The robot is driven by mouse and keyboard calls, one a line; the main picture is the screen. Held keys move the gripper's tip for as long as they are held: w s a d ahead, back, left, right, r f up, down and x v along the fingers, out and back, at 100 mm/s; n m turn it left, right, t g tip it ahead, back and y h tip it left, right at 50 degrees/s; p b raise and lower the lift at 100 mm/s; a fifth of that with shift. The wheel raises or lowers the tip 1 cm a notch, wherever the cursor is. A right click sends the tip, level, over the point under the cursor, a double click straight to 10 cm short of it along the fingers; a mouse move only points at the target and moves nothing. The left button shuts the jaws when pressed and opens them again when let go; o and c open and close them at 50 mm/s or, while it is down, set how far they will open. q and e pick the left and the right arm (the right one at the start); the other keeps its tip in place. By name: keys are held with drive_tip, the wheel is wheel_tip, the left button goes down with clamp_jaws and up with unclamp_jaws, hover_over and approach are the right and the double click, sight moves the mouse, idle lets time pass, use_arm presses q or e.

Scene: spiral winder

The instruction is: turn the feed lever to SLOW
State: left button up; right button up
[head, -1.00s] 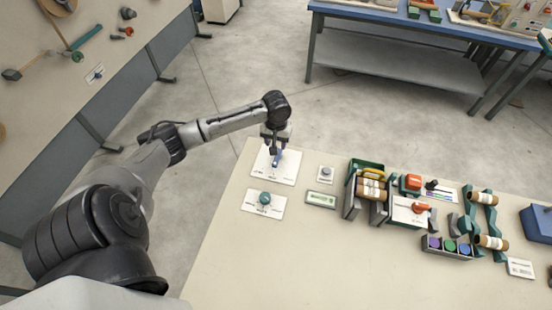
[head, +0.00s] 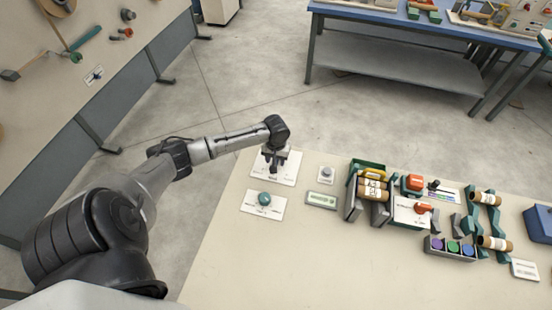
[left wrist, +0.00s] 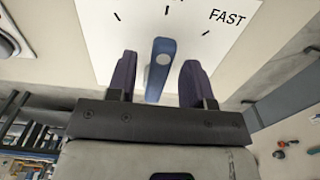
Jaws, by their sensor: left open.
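The feed lever (left wrist: 160,66) is a blue bar with a round pale pivot, seen in the left wrist view on a white dial plate (left wrist: 105,25) with black tick marks and the word FAST at the right. In the head view the dial plate (head: 289,172) lies at the table's far left corner, and the lever is mostly hidden behind my gripper. My left gripper (left wrist: 157,80) is open, with one dark finger on each side of the lever and gaps visible on both sides. It also shows over the plate in the head view (head: 274,170). My right gripper is in neither view.
A second plate with a green knob (head: 264,198) lies just in front of the dial. A grey button (head: 327,173) and a small green display (head: 321,200) are to the right. Wooden rolls, holders and a tray of coloured caps (head: 450,246) stand further right. The front table area is clear.

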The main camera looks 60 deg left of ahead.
use_arm(q)
clamp_jaws()
idle(0.3)
drive_tip(key=shift+r+p, duration=0.15)
drive_tip(key=shift+p, duration=0.25)
drive_tip(key=n+p, duration=0.1)
drive_tip(key=p, duration=0.1)
drive_tip(key=w+n+p, duration=0.1)
drive_tip(key=n+p, duration=0.1)
drive_tip(key=p, duration=0.1)
drive_tip(key=d+n+p, duration=0.1)
drive_tip(key=p, duration=0.2)
drive_tip(key=shift+w+d+r+n, duration=0.1)
drive_tip(key=shift+w+n, duration=0.15)
drive_tip(key=shift+n, duration=0.05)
drive_tip(key=shift+w+d+n+p, duration=0.1)
drive_tip(key=shift+w+n+p, duration=0.25)
drive_tip(key=shift+n+p, duration=0.65)
drive_tip(key=shift+w+f, duration=0.1)
drive_tip(key=shift+f, duration=0.1)
drive_tip(key=shift+n, duration=0.3)
